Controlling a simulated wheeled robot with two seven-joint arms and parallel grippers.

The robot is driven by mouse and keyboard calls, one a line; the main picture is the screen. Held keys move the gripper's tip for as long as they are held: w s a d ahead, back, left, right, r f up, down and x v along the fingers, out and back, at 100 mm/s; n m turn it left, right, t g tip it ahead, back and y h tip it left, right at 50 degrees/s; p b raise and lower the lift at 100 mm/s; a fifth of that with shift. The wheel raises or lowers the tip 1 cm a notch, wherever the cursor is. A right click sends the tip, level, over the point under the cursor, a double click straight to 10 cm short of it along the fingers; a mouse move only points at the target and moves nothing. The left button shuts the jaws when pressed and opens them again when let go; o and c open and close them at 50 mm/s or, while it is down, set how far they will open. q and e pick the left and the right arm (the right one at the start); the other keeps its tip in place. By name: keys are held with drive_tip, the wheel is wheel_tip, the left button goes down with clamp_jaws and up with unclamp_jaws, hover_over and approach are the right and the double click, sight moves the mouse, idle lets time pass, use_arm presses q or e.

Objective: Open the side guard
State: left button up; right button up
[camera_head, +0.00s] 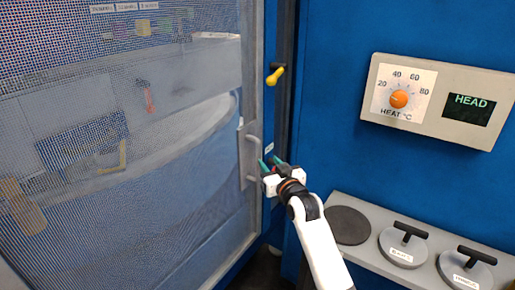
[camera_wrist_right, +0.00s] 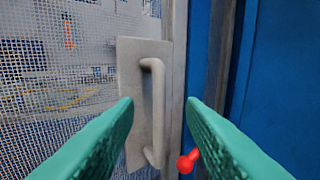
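The side guard (camera_head: 120,190) is a large mesh panel in a grey frame, filling the left of the head view. It looks shut against the blue machine post. Its grey D-shaped handle (camera_head: 253,158) sits on a plate at the guard's right edge; the handle also shows upright in the right wrist view (camera_wrist_right: 157,112). My right gripper (camera_head: 270,163) is beside the handle, its green fingers spread wide. In the right wrist view the handle appears between the fingertips (camera_wrist_right: 160,104), with no visible contact. My left gripper is not in view.
A yellow lever (camera_head: 275,76) sits on the post above the handle. A red knob (camera_wrist_right: 188,162) shows by the right finger in the wrist view. A heat dial panel (camera_head: 440,100) is on the blue wall. A grey shelf (camera_head: 375,222) with round dies stands at lower right.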

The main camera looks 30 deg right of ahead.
sight(259, 151)
drive_tip(key=w, duration=0.3)
drive_tip(key=w+d+p, duration=0.1)
drive_tip(key=w, duration=0.5)
drive_tip(key=shift+w+d+f, duration=0.1)
drive_tip(key=shift+w+d, duration=0.1)
drive_tip(key=shift+d, duration=0.2)
clamp_jaws()
